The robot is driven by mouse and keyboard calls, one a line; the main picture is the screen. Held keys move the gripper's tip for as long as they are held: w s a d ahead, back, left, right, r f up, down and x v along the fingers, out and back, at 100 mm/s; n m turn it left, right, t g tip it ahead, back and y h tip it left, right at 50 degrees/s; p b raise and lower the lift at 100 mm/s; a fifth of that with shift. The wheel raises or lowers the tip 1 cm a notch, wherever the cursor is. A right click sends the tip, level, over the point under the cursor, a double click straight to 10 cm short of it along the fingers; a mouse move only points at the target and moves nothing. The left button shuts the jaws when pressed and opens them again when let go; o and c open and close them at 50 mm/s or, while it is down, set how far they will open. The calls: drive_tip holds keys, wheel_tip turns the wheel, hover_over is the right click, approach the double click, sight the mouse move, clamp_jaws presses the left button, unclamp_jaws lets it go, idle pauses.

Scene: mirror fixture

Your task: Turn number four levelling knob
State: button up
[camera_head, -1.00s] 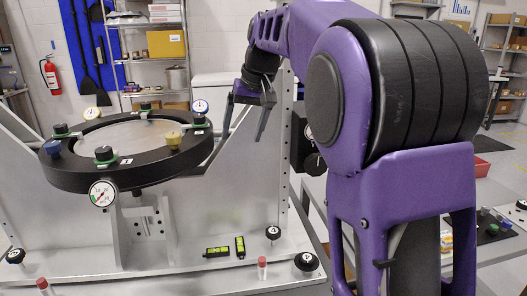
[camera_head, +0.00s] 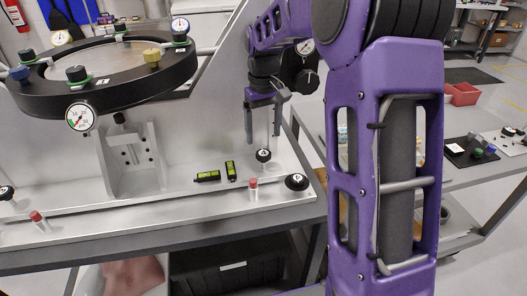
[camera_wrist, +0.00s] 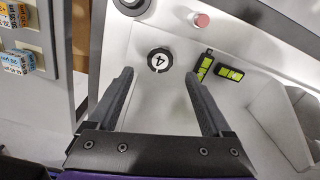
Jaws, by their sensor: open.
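The number four levelling knob is a black knob with a white top marked 4. In the wrist view the knob (camera_wrist: 159,60) shows between and just beyond the two fingertips, its digit upside down. In the head view the knob (camera_head: 263,155) stands on the fixture's metal base, just below the fingertips. My gripper (camera_head: 263,137) points down, open and empty. In the wrist view my gripper (camera_wrist: 158,75) has a finger on each side of the knob, with gaps; I cannot tell the exact height between them.
Two green spirit levels (camera_head: 230,171) lie left of the knob. A red-topped post (camera_head: 253,188) and another black knob (camera_head: 297,181) stand in front. The round mirror cell (camera_head: 90,75) with gauges is at upper left. A grey table (camera_head: 455,170) stands right.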

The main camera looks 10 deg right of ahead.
sight(264, 153)
wheel_tip(264, 153, down, 6)
drive_tip(key=shift+b, duration=0.4)
clamp_jaws()
drive_tip(key=shift+r+m, duration=0.1)
drive_tip(key=shift+m, duration=0.3)
drive_tip(key=m+p, duration=0.2)
drive_tip(key=m, duration=0.2)
drive_tip(key=shift+r, duration=0.1)
drive_tip(key=m+p, duration=0.1)
drive_tip(key=m, duration=0.3)
drive_tip(key=shift+p, duration=0.35)
drive_tip(key=m+p, duration=0.1)
drive_tip(key=m, duration=0.4)
drive_tip(key=shift+p, duration=0.4)
drive_tip(key=shift+m+p, duration=0.85)
drive_tip(key=shift+m, duration=1.05)
